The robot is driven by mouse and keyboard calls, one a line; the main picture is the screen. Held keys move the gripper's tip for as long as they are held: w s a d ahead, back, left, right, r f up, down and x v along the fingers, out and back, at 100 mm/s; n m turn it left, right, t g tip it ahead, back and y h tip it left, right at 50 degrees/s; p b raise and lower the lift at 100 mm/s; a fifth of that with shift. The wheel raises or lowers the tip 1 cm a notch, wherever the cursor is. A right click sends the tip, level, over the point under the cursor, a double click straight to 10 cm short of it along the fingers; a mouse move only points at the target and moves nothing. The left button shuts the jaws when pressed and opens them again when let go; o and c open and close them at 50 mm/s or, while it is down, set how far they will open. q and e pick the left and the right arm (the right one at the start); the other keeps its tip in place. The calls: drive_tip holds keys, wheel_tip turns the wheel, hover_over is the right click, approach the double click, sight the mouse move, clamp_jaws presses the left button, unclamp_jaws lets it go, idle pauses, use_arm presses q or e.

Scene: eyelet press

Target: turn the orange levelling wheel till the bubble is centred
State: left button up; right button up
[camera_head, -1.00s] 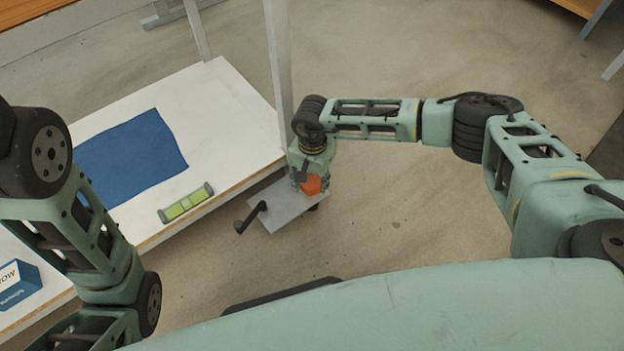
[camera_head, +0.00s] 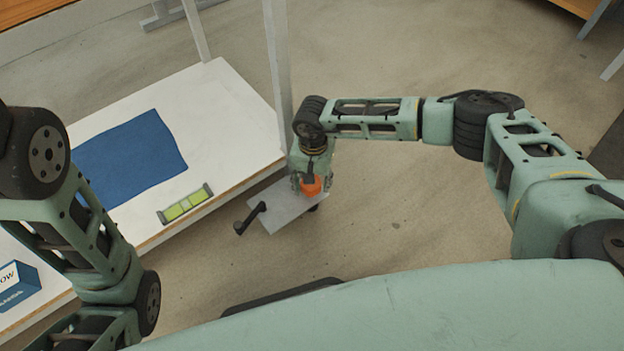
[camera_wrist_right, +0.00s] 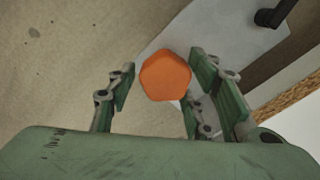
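The orange levelling wheel (camera_head: 312,187) sits over a corner of a grey plate (camera_head: 280,210) beside the white table. In the right wrist view the wheel (camera_wrist_right: 165,75) is a faceted orange knob between my fingers. My right gripper (camera_head: 311,180) is open around it: a narrow gap shows at the left finger, and the right fingers are close to the wheel, contact unclear. The level vial (camera_head: 185,204) with yellow-green windows lies near the table's front edge; its bubble is too small to make out. My left arm shows at the left, its gripper out of view.
A black crank handle (camera_head: 249,218) sticks out from the plate's left side. The white table (camera_head: 225,110) bears a blue cloth (camera_head: 130,158) and a blue box (camera_head: 18,285). A grey post (camera_head: 277,70) stands close behind my right wrist.

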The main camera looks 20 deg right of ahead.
drive_tip(key=shift+o, duration=1.2)
drive_tip(key=shift+s+f, duration=0.15)
drive_tip(key=shift+s, duration=0.05)
drive_tip(key=shift+w, duration=0.1)
drive_tip(key=shift+w+r, duration=0.15)
drive_tip(key=shift+r, duration=0.35)
wheel_tip(320, 180, up, 11)
